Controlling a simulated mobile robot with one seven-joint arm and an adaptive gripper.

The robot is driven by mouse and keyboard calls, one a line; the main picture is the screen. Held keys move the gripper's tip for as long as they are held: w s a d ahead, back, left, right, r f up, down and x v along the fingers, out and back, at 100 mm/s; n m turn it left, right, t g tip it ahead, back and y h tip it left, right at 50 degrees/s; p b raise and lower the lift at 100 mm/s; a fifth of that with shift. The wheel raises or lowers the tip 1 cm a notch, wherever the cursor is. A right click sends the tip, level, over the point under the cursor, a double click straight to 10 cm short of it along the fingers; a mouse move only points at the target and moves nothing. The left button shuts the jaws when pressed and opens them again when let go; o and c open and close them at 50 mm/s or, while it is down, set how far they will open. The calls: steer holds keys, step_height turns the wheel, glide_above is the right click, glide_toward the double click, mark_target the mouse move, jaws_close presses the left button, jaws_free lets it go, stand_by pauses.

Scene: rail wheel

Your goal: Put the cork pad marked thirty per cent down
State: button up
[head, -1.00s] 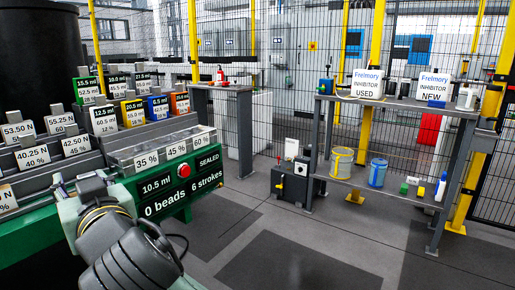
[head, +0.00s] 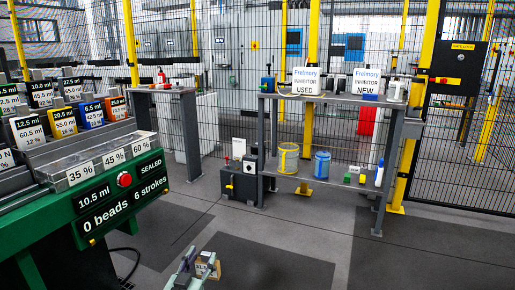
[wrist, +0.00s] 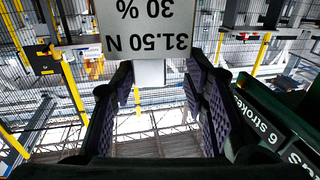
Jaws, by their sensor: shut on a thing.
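My gripper (head: 195,267) is at the bottom of the head view, over the floor to the right of the green bench. It is shut on a small tan block, the cork pad (head: 207,266). In the wrist view the white label plate (wrist: 150,28) on the held piece reads "31.50 N" and "30 %", upside down. It sits at the tips of my gripper's two dark padded fingers (wrist: 160,76).
A grey shelf (head: 335,101) with inhibitor signs, tins and bottles stands at right. Open floor lies between.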

steer(key=s+d+f+h+p, duration=0.1)
steer(key=s+d+f+p, duration=0.1)
steer(key=d+f, duration=0.5)
steer(key=s+d+f+m+h+p, duration=0.1)
steer(key=s+d+f, duration=0.3)
steer(key=d+f, duration=0.4)
steer(key=shift+s+d+g+p, duration=0.35)
steer(key=shift+d+p, duration=0.25)
steer(key=shift+p, duration=0.15)
